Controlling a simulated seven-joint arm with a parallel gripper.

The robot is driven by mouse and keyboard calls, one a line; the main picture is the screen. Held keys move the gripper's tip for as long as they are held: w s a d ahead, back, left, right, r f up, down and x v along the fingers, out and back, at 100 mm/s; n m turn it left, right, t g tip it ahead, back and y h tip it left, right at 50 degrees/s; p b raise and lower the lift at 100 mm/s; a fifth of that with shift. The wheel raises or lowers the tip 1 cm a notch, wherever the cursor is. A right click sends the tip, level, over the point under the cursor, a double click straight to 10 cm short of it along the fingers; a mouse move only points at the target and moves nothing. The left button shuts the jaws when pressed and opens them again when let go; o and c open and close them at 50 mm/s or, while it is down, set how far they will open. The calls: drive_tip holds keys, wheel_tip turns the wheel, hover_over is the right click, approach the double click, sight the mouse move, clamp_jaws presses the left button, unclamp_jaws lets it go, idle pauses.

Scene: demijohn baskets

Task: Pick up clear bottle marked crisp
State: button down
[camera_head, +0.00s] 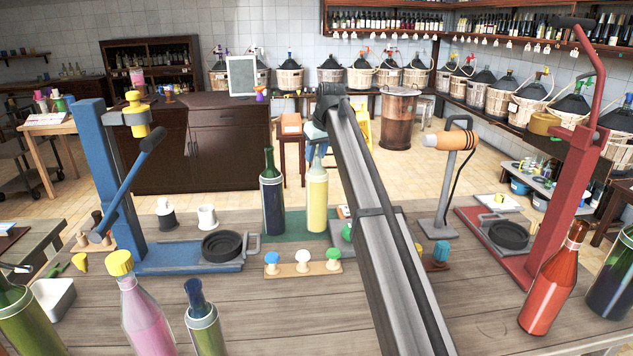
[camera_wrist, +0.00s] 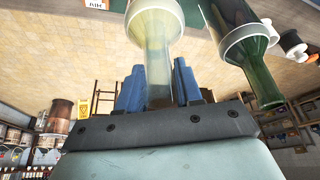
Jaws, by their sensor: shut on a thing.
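A clear bottle (camera_head: 317,205) with pale yellow liquid and a white band stands upright at the green mat in the middle of the table in the head view. No "crisp" marking is legible. My gripper (camera_head: 318,146) comes down from above at its neck. In the wrist view the blue fingers of my gripper (camera_wrist: 159,88) are shut on the neck of this bottle (camera_wrist: 155,45), one on each side. In the head view its base seems to rest on the mat, but a small lift cannot be ruled out.
A dark green bottle (camera_head: 272,205) stands close to its left; it also shows in the wrist view (camera_wrist: 243,50). A rack with coloured stoppers (camera_head: 303,268) lies in front. A blue capping stand (camera_head: 110,180) is left, a red one (camera_head: 562,170) right. Several bottles line the front edge.

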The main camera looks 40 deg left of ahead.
drive_tip(key=shift+r, duration=0.5)
wheel_tip(320, 180, up, 9)
idle(1.3)
drive_tip(key=shift+r, duration=0.1)
